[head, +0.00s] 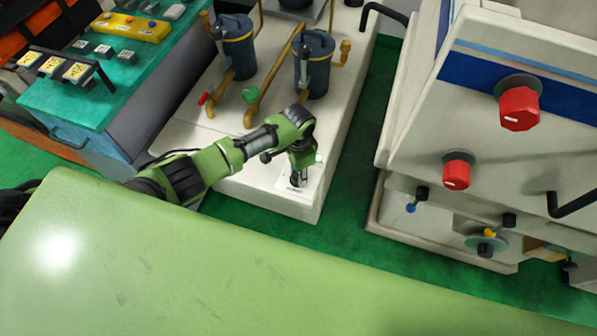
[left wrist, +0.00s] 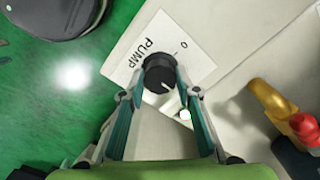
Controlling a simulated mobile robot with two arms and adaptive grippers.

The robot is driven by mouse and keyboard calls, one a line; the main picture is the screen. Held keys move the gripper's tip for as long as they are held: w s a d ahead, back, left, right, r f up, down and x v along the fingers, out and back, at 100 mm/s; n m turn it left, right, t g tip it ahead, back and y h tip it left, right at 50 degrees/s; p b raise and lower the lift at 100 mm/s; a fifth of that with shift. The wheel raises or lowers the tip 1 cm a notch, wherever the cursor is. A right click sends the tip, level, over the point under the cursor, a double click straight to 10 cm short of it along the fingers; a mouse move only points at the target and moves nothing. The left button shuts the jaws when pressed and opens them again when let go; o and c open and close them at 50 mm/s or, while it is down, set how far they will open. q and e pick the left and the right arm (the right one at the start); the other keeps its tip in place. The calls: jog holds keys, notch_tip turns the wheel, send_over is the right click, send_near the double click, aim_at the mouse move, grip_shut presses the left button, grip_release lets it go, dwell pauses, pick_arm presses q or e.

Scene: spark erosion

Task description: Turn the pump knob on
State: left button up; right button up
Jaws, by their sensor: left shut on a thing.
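The pump knob (left wrist: 158,72) is a round black knob on a white plate (left wrist: 200,62) marked PUMP and 0. A short white line on the knob points down and slightly right in the left wrist view, away from the 0. My left gripper (left wrist: 160,76) is shut on the knob, with one finger on each side. In the head view my left gripper (head: 297,178) reaches down to the white plate (head: 312,186) at the front corner of the pale pump base; the gripper mostly hides the knob there. My right gripper is not in view.
Two blue filter canisters (head: 236,50) (head: 316,68) with brass pipes stand behind on the pale base (head: 185,140). A red-handled valve (head: 204,99) and a green one (head: 250,94) are nearby. A machine with red knobs (head: 519,108) is at right. Green floor (head: 345,215) separates them.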

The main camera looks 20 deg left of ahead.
aim_at(298, 175)
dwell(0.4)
pick_arm(q)
jog(key=o, duration=1.1)
jog(key=shift+r, duration=0.1)
notch_tip(298, 175, up, 12)
